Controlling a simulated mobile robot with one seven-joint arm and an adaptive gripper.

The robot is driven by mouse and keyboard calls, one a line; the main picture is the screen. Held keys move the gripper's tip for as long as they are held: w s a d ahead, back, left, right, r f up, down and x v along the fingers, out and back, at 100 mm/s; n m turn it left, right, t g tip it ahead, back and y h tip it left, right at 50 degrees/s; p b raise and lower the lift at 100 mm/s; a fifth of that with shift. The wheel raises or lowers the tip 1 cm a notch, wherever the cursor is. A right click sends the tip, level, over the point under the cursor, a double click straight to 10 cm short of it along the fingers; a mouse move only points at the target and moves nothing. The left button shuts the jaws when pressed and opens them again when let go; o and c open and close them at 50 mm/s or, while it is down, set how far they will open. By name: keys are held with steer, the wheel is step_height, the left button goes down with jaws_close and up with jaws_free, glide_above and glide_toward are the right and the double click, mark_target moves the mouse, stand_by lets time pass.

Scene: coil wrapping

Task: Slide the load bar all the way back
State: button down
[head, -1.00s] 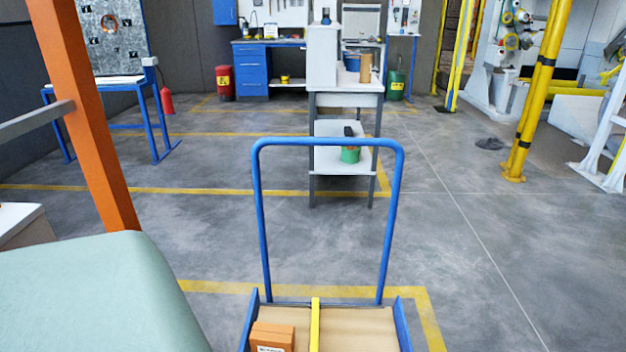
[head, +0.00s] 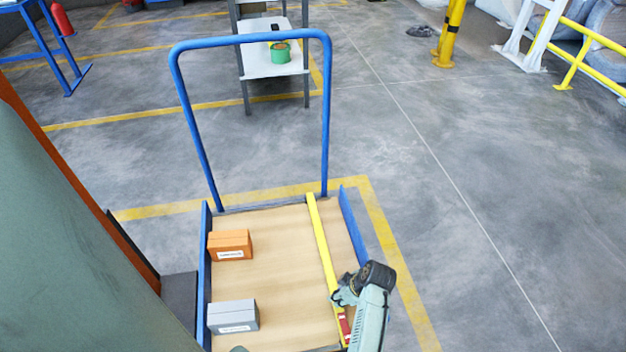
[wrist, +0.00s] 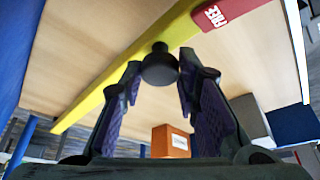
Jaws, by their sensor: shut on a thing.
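The load bar is a long yellow bar (head: 322,235) lying lengthwise across the tan deck of a blue cart, near the deck's right side. Its near end has a red section (head: 344,326), which reads "FREE" in the wrist view (wrist: 217,14). My gripper (head: 345,292) reaches in from the right over the near half of the bar. In the wrist view my gripper (wrist: 160,78) has its fingers on both sides of a dark round knob (wrist: 160,64) at the bar, shut on it. The bar's near tip is partly cut off in the head view.
An orange box (head: 230,244) and a grey box (head: 232,317) stand along the deck's left side, apart from the bar. Blue side walls (head: 353,228) and a tall blue handle (head: 250,38) bound the cart. Bare deck lies between boxes and bar. Open floor is at right.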

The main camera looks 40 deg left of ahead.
steer(key=w+d, duration=0.4)
steer(key=w, duration=0.1)
steer(key=shift+b, duration=0.3)
steer(key=c, duration=1.2)
jaws_free()
steer(key=shift+c, duration=0.2)
steer(key=v, duration=1.2)
steer(key=shift+a, duration=0.1)
